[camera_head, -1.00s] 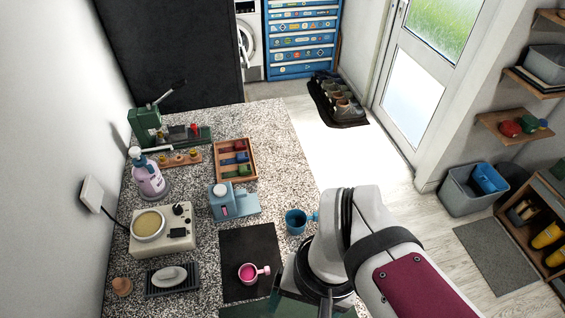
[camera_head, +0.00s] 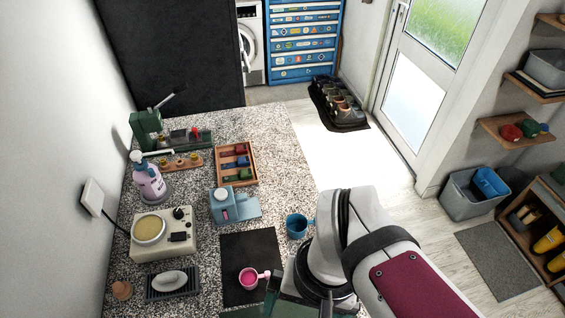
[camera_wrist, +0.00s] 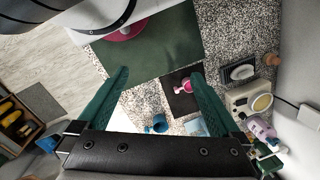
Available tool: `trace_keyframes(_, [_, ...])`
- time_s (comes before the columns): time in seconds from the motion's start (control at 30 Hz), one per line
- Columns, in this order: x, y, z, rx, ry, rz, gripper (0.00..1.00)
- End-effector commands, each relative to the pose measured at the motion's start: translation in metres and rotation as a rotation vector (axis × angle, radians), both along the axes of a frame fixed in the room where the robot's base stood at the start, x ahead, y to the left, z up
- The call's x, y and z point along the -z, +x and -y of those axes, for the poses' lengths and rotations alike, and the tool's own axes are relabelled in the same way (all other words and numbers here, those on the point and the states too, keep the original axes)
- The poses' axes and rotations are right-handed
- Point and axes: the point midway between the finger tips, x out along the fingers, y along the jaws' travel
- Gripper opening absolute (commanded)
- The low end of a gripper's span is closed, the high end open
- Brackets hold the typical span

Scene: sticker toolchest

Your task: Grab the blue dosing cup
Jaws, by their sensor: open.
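The blue dosing cup (camera_head: 296,226) stands upright on the speckled counter, right of the black mat and close to my arm. It also shows in the wrist view (camera_wrist: 157,124), low between my two green fingers. My gripper (camera_wrist: 160,72) is open, with nothing between its fingers, and apart from the blue cup. In the head view my arm hides most of the gripper.
A pink cup (camera_head: 247,277) stands on the black mat (camera_head: 250,247). A blue-grey dispenser (camera_head: 222,205) stands left of the blue cup. A green mat (camera_wrist: 160,50) shows in the wrist view. A wooden tray (camera_head: 249,180) lies farther back.

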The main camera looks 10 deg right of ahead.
Motion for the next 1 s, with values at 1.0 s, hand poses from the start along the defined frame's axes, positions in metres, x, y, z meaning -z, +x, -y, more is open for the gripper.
trace_keyframes(1.0, [0.189,0.237,0.005,-2.024,-1.01,-0.905,1.0])
